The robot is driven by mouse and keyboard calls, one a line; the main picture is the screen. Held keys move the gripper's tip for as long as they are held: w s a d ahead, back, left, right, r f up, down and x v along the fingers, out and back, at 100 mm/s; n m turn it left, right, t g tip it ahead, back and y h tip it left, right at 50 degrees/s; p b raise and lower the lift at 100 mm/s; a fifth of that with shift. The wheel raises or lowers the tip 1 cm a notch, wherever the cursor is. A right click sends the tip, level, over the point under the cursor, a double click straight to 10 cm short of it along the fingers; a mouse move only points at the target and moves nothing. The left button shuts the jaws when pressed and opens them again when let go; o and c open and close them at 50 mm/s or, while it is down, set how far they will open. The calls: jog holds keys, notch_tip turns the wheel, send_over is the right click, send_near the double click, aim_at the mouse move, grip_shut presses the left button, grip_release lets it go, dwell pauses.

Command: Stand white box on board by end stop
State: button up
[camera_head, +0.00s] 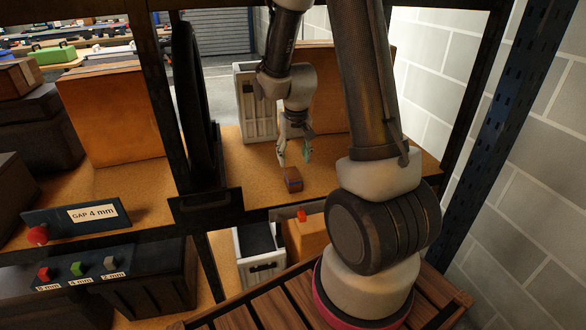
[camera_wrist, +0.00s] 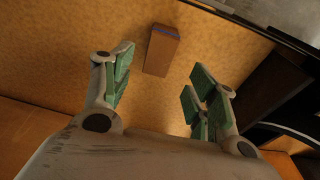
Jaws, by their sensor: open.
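My gripper (camera_head: 294,152) is open and points down above the shelf board (camera_head: 240,172). A small brown box with a blue stripe (camera_head: 292,180) sits on the board just below and in front of the fingers. In the wrist view the box (camera_wrist: 161,52) lies beyond the open green-padded fingertips (camera_wrist: 158,80), apart from both, with nothing between the pads. A tall white slotted box (camera_head: 246,105) stands on the board behind my gripper, partly hidden by the arm. Another white open-topped box (camera_head: 256,268) sits lower down. I cannot tell which white box is meant, or identify the end stop.
A black wheel (camera_head: 192,110) and dark post stand left of the board. A large brown carton (camera_head: 340,95) is behind the arm. A "GAP 4 mm" sign (camera_head: 93,212) and red, green and grey blocks (camera_head: 78,268) are at left. A block wall (camera_head: 545,160) is right.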

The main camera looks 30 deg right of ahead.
jog(key=s+a+r+n+t, duration=0.1)
jog(key=s+r, duration=0.3)
jog(key=r, duration=0.4)
jog(key=s+a+r, duration=0.2)
jog(key=s+r, duration=0.3)
jog(key=r, duration=0.3)
jog(key=s+a+r+n+t, duration=0.1)
jog(key=s+r, duration=0.5)
jog(key=s, duration=0.7)
jog(key=shift+s+a+r+n, duration=0.25)
jog(key=shift+a+n, duration=0.15)
jog(key=shift+n, duration=0.2)
